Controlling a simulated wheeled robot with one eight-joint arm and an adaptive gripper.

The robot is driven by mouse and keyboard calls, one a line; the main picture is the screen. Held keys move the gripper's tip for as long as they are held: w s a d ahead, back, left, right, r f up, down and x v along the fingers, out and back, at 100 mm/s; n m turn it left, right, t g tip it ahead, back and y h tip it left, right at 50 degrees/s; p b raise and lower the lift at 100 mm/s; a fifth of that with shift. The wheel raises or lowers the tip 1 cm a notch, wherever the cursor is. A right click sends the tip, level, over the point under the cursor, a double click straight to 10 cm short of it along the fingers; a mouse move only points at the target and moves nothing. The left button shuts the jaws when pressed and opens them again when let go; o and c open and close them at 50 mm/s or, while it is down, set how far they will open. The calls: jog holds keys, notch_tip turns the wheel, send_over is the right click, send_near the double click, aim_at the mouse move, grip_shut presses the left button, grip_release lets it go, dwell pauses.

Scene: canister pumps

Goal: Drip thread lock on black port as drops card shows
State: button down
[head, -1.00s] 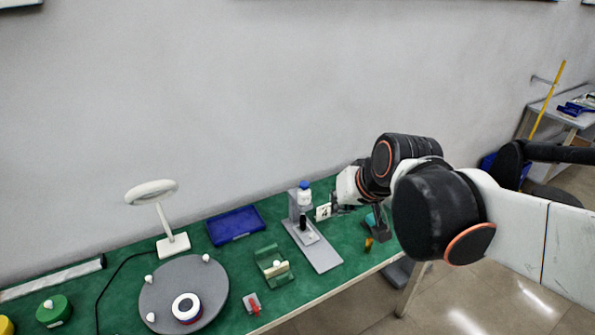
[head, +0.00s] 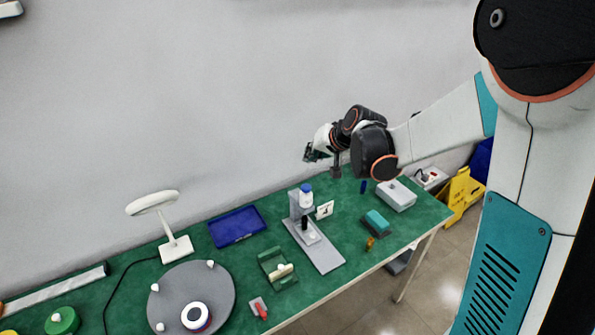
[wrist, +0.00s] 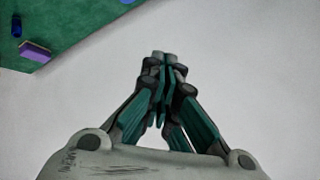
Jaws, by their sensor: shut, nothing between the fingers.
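The pump canister (head: 306,196), a white bottle with a blue cap, is held in a grey stand (head: 326,259). A black port (head: 304,224) stands on the stand's base below it. The drops card (head: 325,209), small and white, stands just right of the stand; its dark mark looks like a 4. My gripper (head: 311,153) is raised in front of the wall, above the canister and apart from it. In the wrist view my gripper (wrist: 165,57) has its fingertips together with nothing between them.
On the green table are a blue tray (head: 237,227), a green holder (head: 277,268), a red-topped item (head: 260,308), a grey turntable (head: 215,285), a lamp (head: 176,247), a teal block (head: 376,222) and a grey box (head: 396,196). The air around my gripper is clear.

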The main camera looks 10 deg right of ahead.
aim_at(309, 185)
jog(key=shift+w+d+f, duration=0.1)
jog(key=shift+w+f, duration=0.1)
jog(key=shift+w, duration=0.25)
jog(key=shift+w+f, duration=0.15)
jog(key=shift+w, duration=0.3)
jog(key=shift+f, duration=0.1)
notch_tip(309, 185, down, 9)
jog(key=b, duration=0.6)
dwell(1.0)
jog(key=shift+f+b, duration=0.25)
jog(key=shift+b, duration=0.15)
jog(key=shift+f+b, duration=0.55)
jog(key=shift+f, duration=0.05)
dwell(0.7)
jog(key=shift+r, duration=0.15)
dwell(0.3)
jog(key=shift+r+p, duration=0.7)
jog(key=shift+r, duration=0.25)
